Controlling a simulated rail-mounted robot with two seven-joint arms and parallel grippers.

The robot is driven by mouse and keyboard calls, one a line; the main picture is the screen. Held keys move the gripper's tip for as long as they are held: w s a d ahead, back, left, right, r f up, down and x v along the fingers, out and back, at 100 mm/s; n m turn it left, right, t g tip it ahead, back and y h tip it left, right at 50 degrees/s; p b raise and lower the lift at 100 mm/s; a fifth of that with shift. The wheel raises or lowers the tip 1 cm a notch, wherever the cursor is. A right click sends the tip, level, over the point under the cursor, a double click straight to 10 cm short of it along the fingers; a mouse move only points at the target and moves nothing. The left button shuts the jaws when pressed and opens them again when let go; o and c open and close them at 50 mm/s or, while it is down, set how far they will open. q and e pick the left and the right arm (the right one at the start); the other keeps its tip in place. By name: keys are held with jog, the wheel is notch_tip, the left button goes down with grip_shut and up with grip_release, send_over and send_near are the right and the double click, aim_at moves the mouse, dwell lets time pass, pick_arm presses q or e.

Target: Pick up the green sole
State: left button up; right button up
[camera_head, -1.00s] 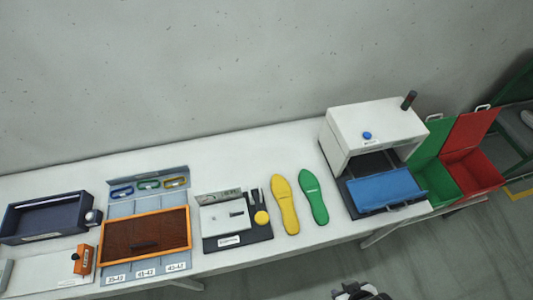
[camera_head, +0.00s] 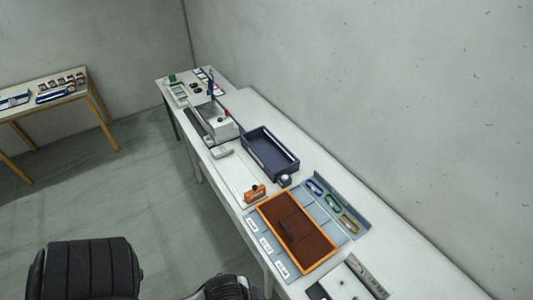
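The green sole is not in view now. The yellow sole that lay beside it is also outside the picture. Neither of my grippers can be made out in the head view. The long white table (camera_head: 232,180) where the sole lay a second ago shows only in its other part, which runs from the lower right to the upper middle.
An orange-framed brown tray (camera_head: 317,264) sits on a grey board with blue, green and yellow handles. A dark blue box (camera_head: 253,150), an orange block (camera_head: 255,193) and a white device (camera_head: 345,284) share the table. Another table (camera_head: 40,98) stands far left. Floor (camera_head: 130,205) between is open.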

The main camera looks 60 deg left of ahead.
jog(key=o, duration=1.1)
